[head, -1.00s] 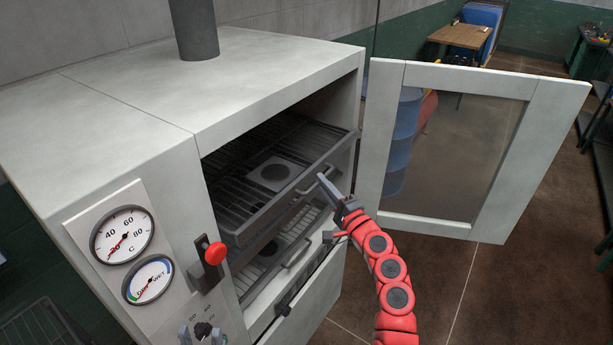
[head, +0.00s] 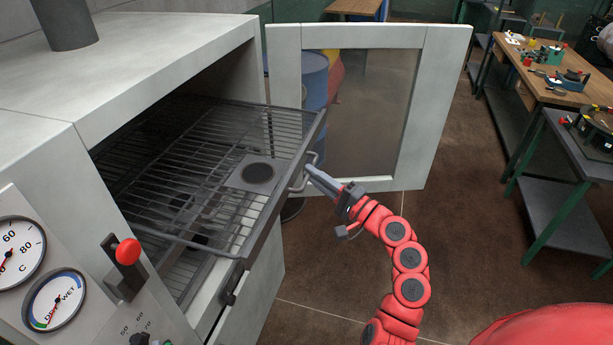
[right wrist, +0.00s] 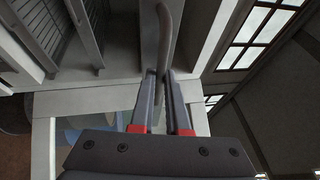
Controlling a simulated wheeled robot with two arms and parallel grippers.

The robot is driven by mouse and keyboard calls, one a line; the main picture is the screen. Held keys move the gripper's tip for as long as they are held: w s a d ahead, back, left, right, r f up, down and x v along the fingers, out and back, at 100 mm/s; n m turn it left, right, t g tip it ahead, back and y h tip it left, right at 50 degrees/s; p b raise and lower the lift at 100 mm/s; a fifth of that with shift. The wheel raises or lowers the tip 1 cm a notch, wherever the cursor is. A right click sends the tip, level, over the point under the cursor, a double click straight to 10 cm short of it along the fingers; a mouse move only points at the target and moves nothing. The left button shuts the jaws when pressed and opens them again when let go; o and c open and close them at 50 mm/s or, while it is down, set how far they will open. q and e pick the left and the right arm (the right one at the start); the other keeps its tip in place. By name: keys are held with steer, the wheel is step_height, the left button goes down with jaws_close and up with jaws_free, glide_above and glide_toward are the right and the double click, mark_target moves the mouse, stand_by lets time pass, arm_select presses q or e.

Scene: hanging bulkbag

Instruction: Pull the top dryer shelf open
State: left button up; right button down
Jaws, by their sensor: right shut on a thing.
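The top dryer shelf (head: 147,234) is a dark wire rack with a grey front bar, and it sticks out of the white dryer cabinet (head: 170,50). A square plate with a dark disc (head: 258,173) shows at the rack. My right gripper (head: 309,172) is shut on the shelf's handle (head: 299,181) at the front bar. In the right wrist view the two fingers (right wrist: 162,85) stand on either side of the curved handle bar (right wrist: 168,38). My left gripper is not in view.
The glazed dryer door (head: 287,110) stands open behind the shelf. A red-knobbed lever (head: 127,251) and round gauges (head: 57,299) are on the cabinet front. Workbenches (head: 560,90) stand at the right. The brown floor (head: 460,220) between is open.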

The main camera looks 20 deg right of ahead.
steer(key=c, duration=0.9)
jaws_free()
steer(key=shift+w, duration=0.1)
steer(key=b+v, duration=0.5)
steer(key=v, duration=1.2)
steer(key=shift+d, duration=0.15)
